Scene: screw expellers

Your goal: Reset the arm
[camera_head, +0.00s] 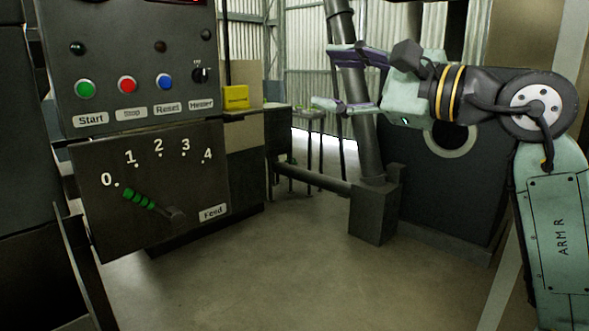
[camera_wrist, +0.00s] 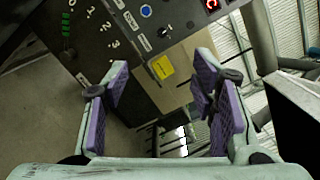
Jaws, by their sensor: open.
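My gripper (camera_head: 335,80) is at the upper right in the head view, held out in the air and pointing left. Its two purple-padded fingers are spread apart with nothing between them. They also show in the wrist view (camera_wrist: 165,105), open on either side of the picture. The arm is bent at the right edge of the head view. The gripper is apart from the control panel (camera_head: 140,60), which is on the left.
The panel has green (camera_head: 85,89), red (camera_head: 127,84) and blue (camera_head: 165,81) buttons and a heater knob (camera_head: 200,75). Below, a green-handled feed lever (camera_head: 140,199) points near 0. A slanted pipe (camera_head: 350,90) stands close behind the gripper. The floor between is clear.

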